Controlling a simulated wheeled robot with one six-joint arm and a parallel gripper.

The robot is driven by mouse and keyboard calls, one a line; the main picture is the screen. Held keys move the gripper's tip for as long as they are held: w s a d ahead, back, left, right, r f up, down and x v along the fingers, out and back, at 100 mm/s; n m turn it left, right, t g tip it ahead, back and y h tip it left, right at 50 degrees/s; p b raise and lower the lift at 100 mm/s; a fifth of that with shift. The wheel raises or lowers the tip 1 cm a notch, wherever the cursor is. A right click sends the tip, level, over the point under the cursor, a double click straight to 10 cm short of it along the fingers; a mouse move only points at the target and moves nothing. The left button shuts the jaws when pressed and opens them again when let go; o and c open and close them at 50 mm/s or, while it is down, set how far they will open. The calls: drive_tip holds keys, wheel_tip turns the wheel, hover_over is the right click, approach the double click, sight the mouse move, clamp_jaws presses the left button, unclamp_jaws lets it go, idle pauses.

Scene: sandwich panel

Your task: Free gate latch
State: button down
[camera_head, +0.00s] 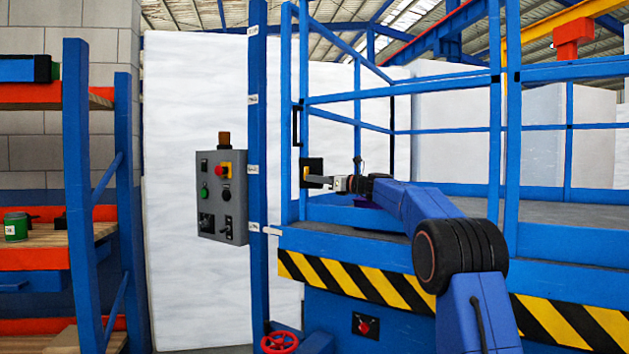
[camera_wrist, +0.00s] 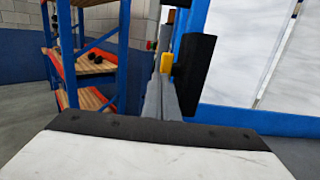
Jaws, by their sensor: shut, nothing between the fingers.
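The gate latch is a black plate (camera_head: 315,163) with a small yellow part (camera_head: 306,174) on the blue gate post, near the middle of the head view. In the wrist view the black plate (camera_wrist: 195,72) stands edge-on just beyond my gripper, with the yellow latch part (camera_wrist: 167,63) on its left side. My gripper (camera_head: 318,180) reaches in from the right, its tip right at the latch. I cannot tell whether it touches the latch. It is shut and empty. In the wrist view its pale body with a dark front edge (camera_wrist: 155,140) fills the bottom.
A grey control box (camera_head: 222,197) with buttons hangs left of the gate. Blue railings (camera_head: 400,90) surround the platform, and a striped edge (camera_head: 350,281) runs below my arm. A red handwheel (camera_head: 280,342) sits low. A blue and orange rack (camera_head: 76,190) stands at the left.

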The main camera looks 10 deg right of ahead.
sight(306, 186)
drive_tip(key=shift+a+f+t+y, duration=0.1)
drive_tip(key=shift+f+t+y, duration=0.15)
drive_tip(key=shift+t+y, duration=0.25)
drive_tip(key=shift+w+a+f+t+y, duration=0.3)
drive_tip(key=shift+w+a+f, duration=0.35)
drive_tip(key=shift+f, duration=0.2)
drive_tip(key=shift+w+a+f, duration=0.3)
drive_tip(key=shift+w+a, duration=0.35)
drive_tip(key=shift+w, duration=0.1)
idle(1.2)
drive_tip(key=s+d, duration=1)
drive_tip(key=shift+s+d+f, duration=0.25)
drive_tip(key=shift+f, duration=0.15)
